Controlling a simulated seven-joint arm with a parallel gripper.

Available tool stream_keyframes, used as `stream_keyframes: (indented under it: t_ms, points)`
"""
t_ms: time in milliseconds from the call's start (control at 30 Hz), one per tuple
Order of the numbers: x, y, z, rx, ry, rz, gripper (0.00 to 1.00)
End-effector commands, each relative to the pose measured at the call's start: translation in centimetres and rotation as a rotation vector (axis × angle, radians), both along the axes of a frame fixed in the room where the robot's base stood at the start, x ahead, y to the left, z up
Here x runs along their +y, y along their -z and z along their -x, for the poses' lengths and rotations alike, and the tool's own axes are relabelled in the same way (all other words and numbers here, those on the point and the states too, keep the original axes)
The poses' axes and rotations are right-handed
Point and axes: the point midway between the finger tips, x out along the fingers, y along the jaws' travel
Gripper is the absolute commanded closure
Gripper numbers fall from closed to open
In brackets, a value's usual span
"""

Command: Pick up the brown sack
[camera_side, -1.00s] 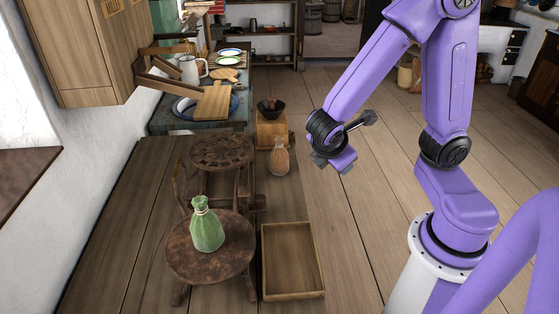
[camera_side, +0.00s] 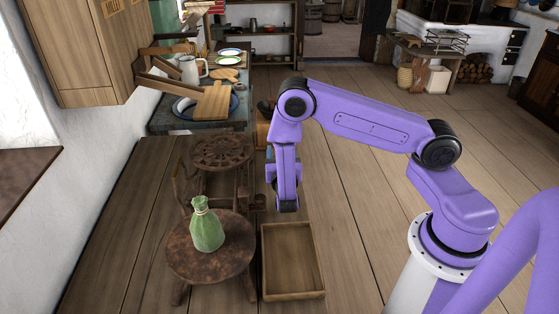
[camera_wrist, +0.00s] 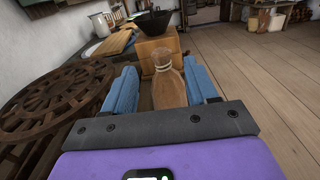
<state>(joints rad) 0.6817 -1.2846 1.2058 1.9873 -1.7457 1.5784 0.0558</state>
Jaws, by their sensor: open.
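The brown sack (camera_wrist: 169,92) stands upright in the wrist view, with a tied neck and a wider body. It lies between the two blue fingers of my gripper (camera_wrist: 160,72), which are open, one on each side. A gap shows at the left finger; whether the right finger touches the sack I cannot tell. The sack's lower part is hidden by the gripper body. In the side view my arm hides the sack, and the gripper (camera_side: 271,168) is mostly covered by my own wrist.
A wooden grinder (camera_wrist: 157,46) with a black bowl stands just behind the sack. A green sack (camera_side: 206,231) stands on a round stool (camera_side: 182,262). An open wooden crate (camera_side: 318,294) is in front. Floor to the right is clear.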

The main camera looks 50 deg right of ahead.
Motion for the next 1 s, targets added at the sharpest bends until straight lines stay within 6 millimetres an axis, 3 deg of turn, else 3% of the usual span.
stream_keyframes:
  t_ms: [600,967,1000]
  points:
    - [-4.8,0.7,-4.4,0.001,-0.004,0.004,0.42]
    - [-5.4,0.7,-5.2,0.003,-0.008,0.004,0.42]
    - [-5.4,0.7,-5.2,0.003,-0.008,0.004,0.49]
